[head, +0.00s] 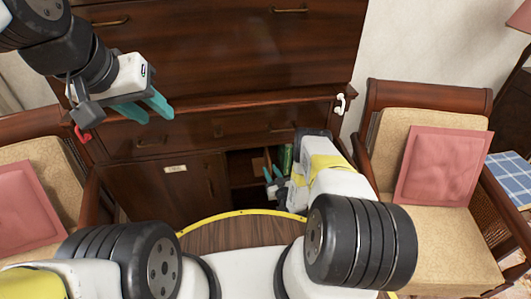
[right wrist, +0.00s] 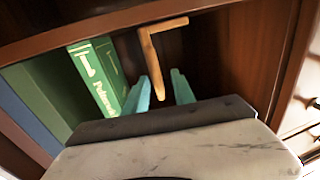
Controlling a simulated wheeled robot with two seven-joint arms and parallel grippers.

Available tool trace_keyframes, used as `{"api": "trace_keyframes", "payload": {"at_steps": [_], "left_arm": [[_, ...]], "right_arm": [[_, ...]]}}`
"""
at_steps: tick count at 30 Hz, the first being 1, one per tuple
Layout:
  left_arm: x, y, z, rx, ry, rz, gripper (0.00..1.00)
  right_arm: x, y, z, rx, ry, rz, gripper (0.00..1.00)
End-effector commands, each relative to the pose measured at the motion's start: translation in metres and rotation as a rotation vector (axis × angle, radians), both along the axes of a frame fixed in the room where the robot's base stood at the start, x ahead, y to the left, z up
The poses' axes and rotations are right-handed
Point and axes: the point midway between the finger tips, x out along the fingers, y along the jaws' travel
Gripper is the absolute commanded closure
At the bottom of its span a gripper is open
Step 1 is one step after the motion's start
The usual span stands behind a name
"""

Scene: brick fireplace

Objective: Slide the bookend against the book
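The bookend (right wrist: 150,58) is a light wooden L-shaped piece inside the dark cabinet compartment; in the head view it shows as a small brown shape (head: 259,165). The green book (right wrist: 92,78) stands to its left in the right wrist view, with a gap between them; its green spine also shows in the head view (head: 286,158). My right gripper (right wrist: 164,76) reaches into the compartment with its teal fingers apart. The bookend's near end appears between them, nearer the left finger; contact is unclear. My left gripper (head: 153,113) is open and empty before the cabinet's drawers.
The compartment's wooden frame (right wrist: 90,22) surrounds my right gripper closely. More books (right wrist: 32,95) stand left of the green one. A closed cabinet door (head: 175,190) is left of the opening. Cushioned chairs (head: 432,195) flank the cabinet.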

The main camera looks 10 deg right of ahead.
Motion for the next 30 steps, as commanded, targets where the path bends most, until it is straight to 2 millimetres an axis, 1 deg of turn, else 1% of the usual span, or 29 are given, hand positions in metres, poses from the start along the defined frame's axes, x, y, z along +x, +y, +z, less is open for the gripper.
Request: {"api": "trace_keyframes", "payload": {"at_steps": [2,3,5,7,8,30], "left_arm": [[0.0,0.0,0.0,0.0,0.0,0.0,0.64],[0.0,0.0,0.0,0.0,0.0,0.0,0.64],[0.0,0.0,0.0,0.0,0.0,0.0,0.64],[0.0,0.0,0.0,0.0,0.0,0.0,0.64],[0.0,0.0,0.0,0.0,0.0,0.0,0.64],[0.0,0.0,0.0,0.0,0.0,0.0,0.64]], "right_arm": [[-0.0001,0.0,0.0001,0.0,0.0,0.0,0.69],[-0.0001,0.0,0.0001,0.0,0.0,0.0,0.73],[-0.0002,0.0,0.0001,0.0,0.0,0.0,0.85],[-0.0002,0.0001,0.0001,0.0,0.0,0.001,0.98],[-0.0004,0.0003,0.0001,0.0,0.0,0.001,1.0],[-0.0017,0.0044,-0.0003,0.003,0.001,0.009,1.0]]}}
